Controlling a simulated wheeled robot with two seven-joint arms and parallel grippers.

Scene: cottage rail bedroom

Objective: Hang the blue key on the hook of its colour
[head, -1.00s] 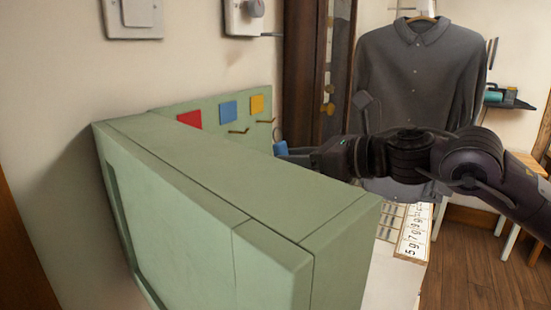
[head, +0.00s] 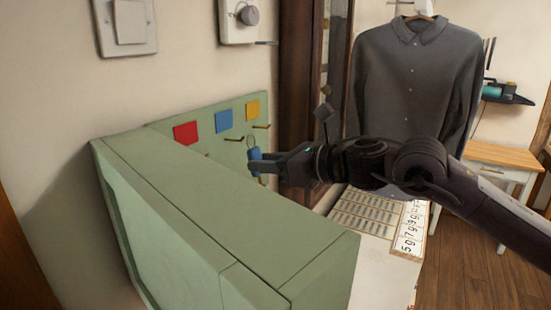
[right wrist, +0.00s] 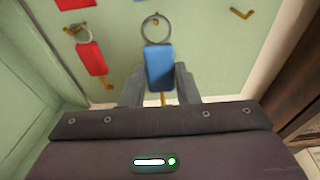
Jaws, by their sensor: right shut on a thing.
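The blue key (head: 254,160) is a blue tag with a metal ring (head: 251,141) on top. My right gripper (head: 256,169) is shut on the tag, ring upward, in front of the green board (head: 203,146). In the right wrist view the tag (right wrist: 159,66) stands between the fingers and the ring (right wrist: 156,28) overlaps a brass hook (right wrist: 156,18); I cannot tell whether the hook passes through it. Red, blue (head: 223,120) and yellow squares mark the upper hooks. The blue square's hook (head: 233,139) shows just left of the ring in the head view. My left gripper is out of view.
A red key (right wrist: 92,58) hangs left of the blue one in the right wrist view. The yellow square's hook (head: 261,127) is to the right, and lower hooks show too.

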